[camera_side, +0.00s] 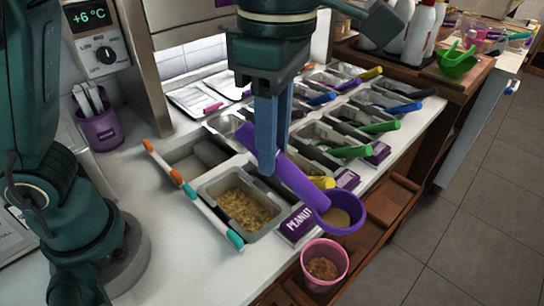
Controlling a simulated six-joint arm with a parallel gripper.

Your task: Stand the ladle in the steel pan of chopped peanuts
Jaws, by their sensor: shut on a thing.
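My gripper (267,165) points down with its blue fingers shut on the purple ladle (296,182) by the upper part of its handle. The handle slants down to the right. At its lower end is a round purple bowl (340,231) with something tan inside; I cannot tell whether it is a load. The bowl hangs over the counter's front edge, to the right of the peanut label. The steel pan (201,192) of chopped peanuts (244,207) is below and left of my gripper. The ladle is outside this pan.
A purple PEANUT label (299,223) stands at the pan's right. A pink cup (323,283) with brown bits is below the ladle's bowl. Several topping pans with coloured handles fill the counter behind. A purple holder (101,130) stands at left.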

